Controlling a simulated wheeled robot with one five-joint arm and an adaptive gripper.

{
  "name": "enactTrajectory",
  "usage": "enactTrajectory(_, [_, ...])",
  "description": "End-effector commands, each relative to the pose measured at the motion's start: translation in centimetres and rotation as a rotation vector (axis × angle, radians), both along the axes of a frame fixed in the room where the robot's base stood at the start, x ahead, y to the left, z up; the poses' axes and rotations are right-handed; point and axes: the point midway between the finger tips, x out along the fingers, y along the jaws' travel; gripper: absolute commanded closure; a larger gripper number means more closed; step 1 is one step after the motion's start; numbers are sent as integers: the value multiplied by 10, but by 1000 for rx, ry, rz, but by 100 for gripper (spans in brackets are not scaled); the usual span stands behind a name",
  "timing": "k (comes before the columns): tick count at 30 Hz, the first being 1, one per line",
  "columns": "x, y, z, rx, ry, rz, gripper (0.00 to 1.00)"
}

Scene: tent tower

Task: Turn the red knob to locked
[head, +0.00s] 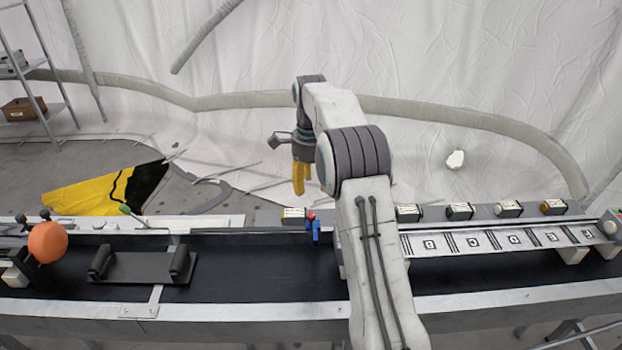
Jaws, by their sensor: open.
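A small red knob-like part (311,215) sits at the far side of the bench, just left of my arm, above a blue piece (314,231). It is too small to tell which way it is turned or whether any marking reads locked. My gripper (300,187) has yellow fingers and points down above and slightly left of the red part. It is open, with nothing seen in it. A gap shows between the fingertips and the red part in the picture. My arm hides the bench just right of the red part.
A dark tray (140,266) lies on the black belt (260,275). An orange ball (47,242) stands at the left end. Several labelled boxes, one of them here (409,212), line the back right, behind a marked white strip (490,240). The belt between tray and arm is clear.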

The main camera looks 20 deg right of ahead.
Motion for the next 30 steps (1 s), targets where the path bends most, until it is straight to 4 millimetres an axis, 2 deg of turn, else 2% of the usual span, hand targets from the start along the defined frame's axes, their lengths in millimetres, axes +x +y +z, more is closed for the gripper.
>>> enactTrajectory(7, [0, 0, 12, 0, 0, 0, 54])
enactTrajectory(26, [0, 0, 13, 0, 0, 0, 54])
enactTrajectory(30, [-13, 10, 32, -6, -21, 100, 54])
